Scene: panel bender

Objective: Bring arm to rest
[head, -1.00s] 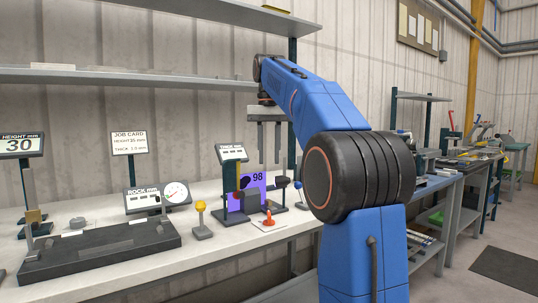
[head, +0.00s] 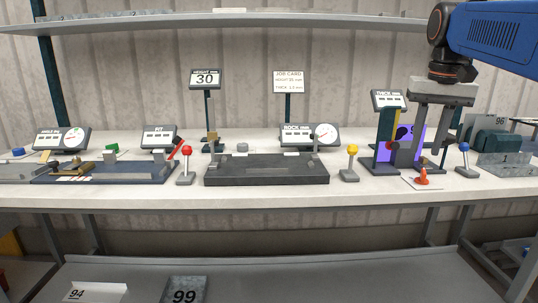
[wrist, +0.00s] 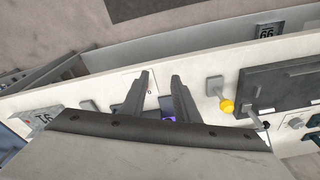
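My blue arm enters the head view from the upper right. My gripper (head: 430,160) hangs from it with the fingers pointing down, over the right part of the white bench (head: 250,194). The fingers are apart and hold nothing. They overlap the thickness gauge stand (head: 386,130) and a purple panel marked 98 in the picture, so the exact gap to them is unclear. In the wrist view my gripper (wrist: 161,76) also shows two separated fingers with bare bench between their tips.
A shelf (head: 230,20) runs above. A lower shelf holds plates 94 (head: 97,292) and 99 (head: 188,290).

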